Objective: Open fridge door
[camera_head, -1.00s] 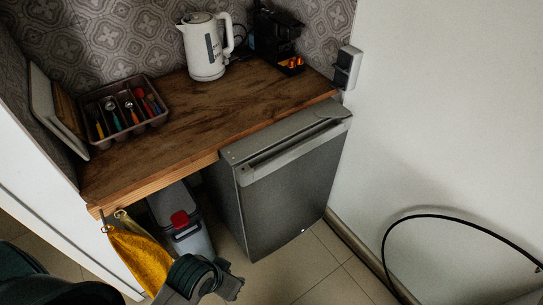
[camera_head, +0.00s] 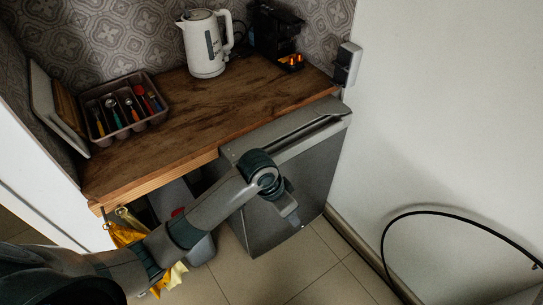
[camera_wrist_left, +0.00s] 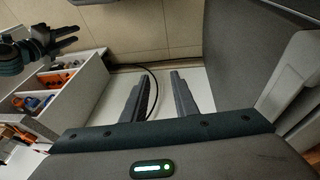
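The small grey fridge (camera_head: 250,222) stands under the right end of the wooden counter, and its door (camera_head: 315,175) looks shut. A light grey handle strip (camera_head: 315,132) runs along the door's top edge. My left arm reaches in from the left, and its gripper (camera_head: 292,214) is in front of the door, partly hidden by the wrist. In the left wrist view the left gripper (camera_wrist_left: 160,97) is open with nothing between its fingers. The door (camera_wrist_left: 240,50) and handle (camera_wrist_left: 290,85) are to its right there. My right gripper (camera_wrist_left: 62,36) shows at the upper left of that view; its opening is unclear.
The wooden counter (camera_head: 180,120) carries a kettle (camera_head: 204,45), a cutlery tray (camera_head: 127,112) and a dark machine (camera_head: 275,35). A yellow cloth (camera_head: 122,235) hangs at its left end. A white wall (camera_head: 440,120) stands right of the fridge. A white shelf unit (camera_wrist_left: 75,95) is behind.

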